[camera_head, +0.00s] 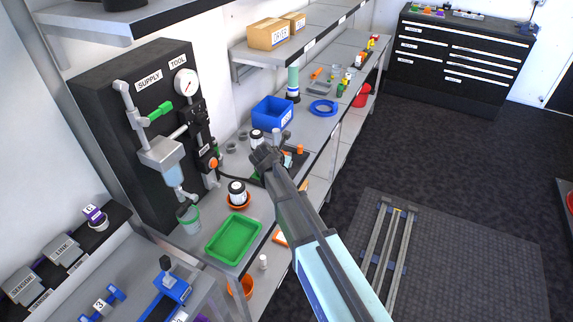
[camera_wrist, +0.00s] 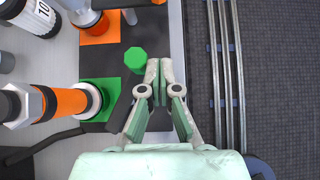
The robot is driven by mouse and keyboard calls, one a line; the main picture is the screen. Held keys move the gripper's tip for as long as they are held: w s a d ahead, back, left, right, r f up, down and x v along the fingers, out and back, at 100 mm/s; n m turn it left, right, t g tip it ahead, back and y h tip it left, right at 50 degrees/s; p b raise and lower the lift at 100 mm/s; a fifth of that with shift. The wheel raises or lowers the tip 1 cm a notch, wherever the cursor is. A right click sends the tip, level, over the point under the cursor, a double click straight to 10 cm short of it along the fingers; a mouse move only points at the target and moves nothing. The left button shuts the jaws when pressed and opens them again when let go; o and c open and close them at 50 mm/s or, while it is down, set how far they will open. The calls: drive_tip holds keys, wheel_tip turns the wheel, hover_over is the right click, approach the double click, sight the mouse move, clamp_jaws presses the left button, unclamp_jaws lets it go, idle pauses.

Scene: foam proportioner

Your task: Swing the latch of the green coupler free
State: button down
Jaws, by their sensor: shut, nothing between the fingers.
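In the wrist view a green square pad (camera_wrist: 99,87) lies on a dark mat. An orange cylindrical fitting (camera_wrist: 66,102) with a white ring leans across the view onto this pad; it seems to be the green coupler. A green octagonal knob (camera_wrist: 135,59) stands just right of the pad, and a dark bar (camera_wrist: 122,106) shows below it, partly behind my finger. I cannot tell for sure which part is the latch. My gripper (camera_wrist: 160,68) is shut and empty, its tips just right of the knob, with no clear contact. In the head view my gripper (camera_head: 264,156) hides most of the coupler.
An orange pad (camera_wrist: 100,28) with another fitting lies beyond the green one, and a white numbered cylinder (camera_wrist: 36,16) stands left. In the head view, a green tray (camera_head: 233,238), a blue bin (camera_head: 273,112) and a black supply panel (camera_head: 150,120) surround the bench area.

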drive_tip(key=shift+w, duration=0.2)
drive_tip(key=shift+r, duration=0.1)
idle(0.5)
drive_tip(key=s+d+r+p, duration=0.1)
drive_tip(key=s+r+p, duration=0.2)
drive_tip(key=s+r, duration=0.4)
drive_tip(key=shift+d+p, duration=0.3)
drive_tip(key=shift+d, duration=0.1)
